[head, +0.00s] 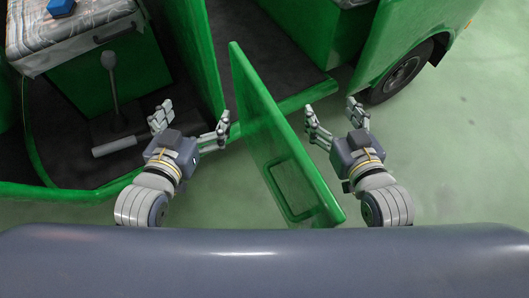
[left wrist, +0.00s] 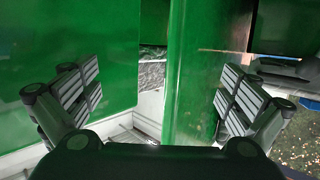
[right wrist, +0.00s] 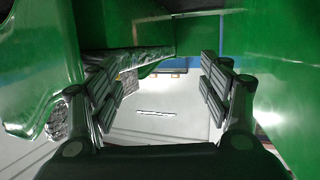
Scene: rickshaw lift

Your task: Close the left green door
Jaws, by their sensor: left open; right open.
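The green door (head: 268,130) stands swung open in the middle of the head view, with a rectangular recess near its lower end. My left gripper (head: 192,120) is open and empty on the left side of the door, near the vehicle's doorway edge. My right gripper (head: 333,110) is open and empty on the right side of the door. In the left wrist view a narrow upright green panel (left wrist: 188,80) shows between the open fingers; I cannot tell if it is the door. In the right wrist view nothing is between the fingers.
The green vehicle's cab lies at the left with a lever (head: 111,75), a plastic-covered seat (head: 70,38) and a blue block (head: 61,7). A dark footwell floor (head: 285,70) lies beyond the door. A wheel (head: 403,72) is at the upper right. Pale green floor (head: 460,150) at the right is clear.

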